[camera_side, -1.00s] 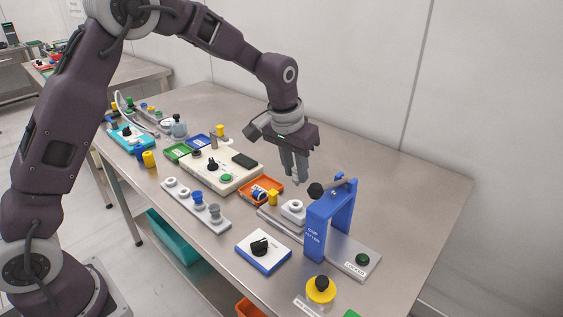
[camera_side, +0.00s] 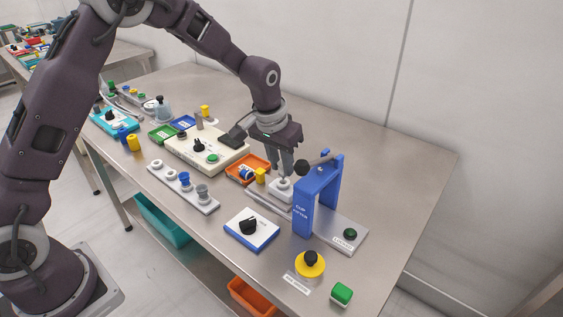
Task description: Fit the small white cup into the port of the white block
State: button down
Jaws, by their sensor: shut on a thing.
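The white block (camera_side: 279,192) sits on a grey rail just left of the blue cup-fitter frame. My gripper (camera_side: 284,177) points straight down at the top of the block, with its fingers close together. It is shut on the small white cup, which is tiny and mostly hidden by the fingertips. The fingertips are right at the block's port. I cannot tell whether the cup is inside the port or just above it.
The blue frame (camera_side: 303,213) with its black-knobbed lever stands close to the right of my gripper. An orange tray (camera_side: 236,171) and a yellow piece (camera_side: 260,176) lie to the left. A strip of several cups (camera_side: 208,208), a black-knob box (camera_side: 240,236) and a yellow-based button (camera_side: 317,268) stand nearer.

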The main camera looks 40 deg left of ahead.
jog(key=shift+s+x, duration=0.15)
jog(key=shift+x, duration=0.45)
jog(key=shift+s+x, duration=0.15)
jog(key=shift+x, duration=0.4)
dwell(0.9)
jog(key=c, duration=1.1)
grip_release()
jog(key=shift+f, duration=0.1)
jog(key=shift+v, duration=3)
